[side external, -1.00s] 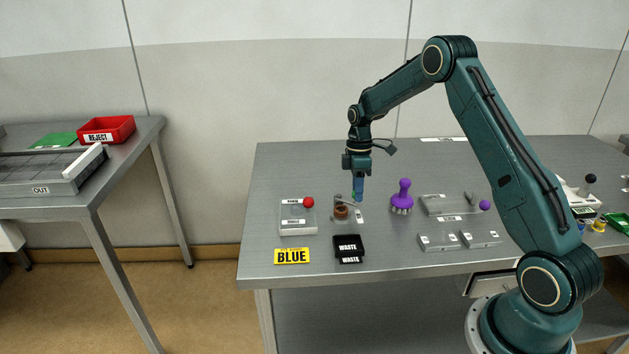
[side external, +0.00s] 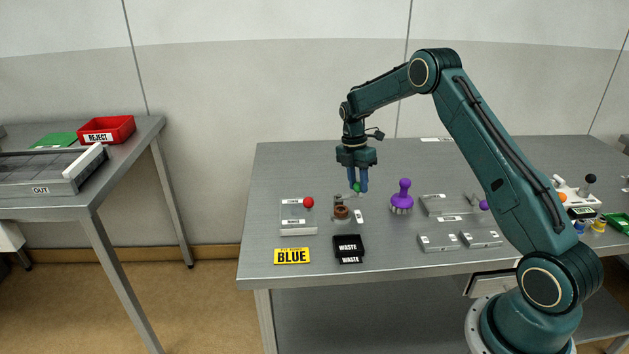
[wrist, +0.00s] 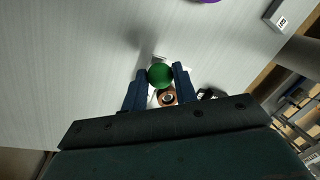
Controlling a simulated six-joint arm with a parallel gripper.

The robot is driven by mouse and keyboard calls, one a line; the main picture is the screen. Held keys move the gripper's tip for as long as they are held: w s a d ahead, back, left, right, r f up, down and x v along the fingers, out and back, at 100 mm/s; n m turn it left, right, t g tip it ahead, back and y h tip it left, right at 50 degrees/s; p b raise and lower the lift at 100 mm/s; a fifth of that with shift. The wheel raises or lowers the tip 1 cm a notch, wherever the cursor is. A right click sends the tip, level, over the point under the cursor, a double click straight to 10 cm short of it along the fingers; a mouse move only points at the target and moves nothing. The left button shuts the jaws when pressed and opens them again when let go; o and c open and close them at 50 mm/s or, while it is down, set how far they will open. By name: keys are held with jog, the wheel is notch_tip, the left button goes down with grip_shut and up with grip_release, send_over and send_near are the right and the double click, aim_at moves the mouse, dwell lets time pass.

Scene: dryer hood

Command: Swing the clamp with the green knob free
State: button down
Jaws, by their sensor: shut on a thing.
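The clamp with the green knob (side external: 357,187) stands at the middle of the table, just behind a brown ring-shaped part (side external: 341,213). My gripper (side external: 361,189) points down with its fingers on both sides of the knob. In the wrist view, the green knob (wrist: 160,76) sits between the two blue fingers, which are shut on it. The brown part (wrist: 167,97) shows just below the knob there. The clamp's grey bar (side external: 344,195) is small and partly hidden by the knob and fingers.
The table behind the clamp is clear.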

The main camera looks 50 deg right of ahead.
jog(key=shift+w+d, duration=0.1)
jog(key=shift+w, duration=0.05)
dwell(0.3)
jog(key=c, duration=1.1)
grip_release()
jog(key=shift+r, duration=0.2)
notch_tip(320, 180, up, 11)
jog(key=w, duration=0.2)
jog(key=shift+r, duration=0.2)
jog(key=shift+w+r, duration=0.1)
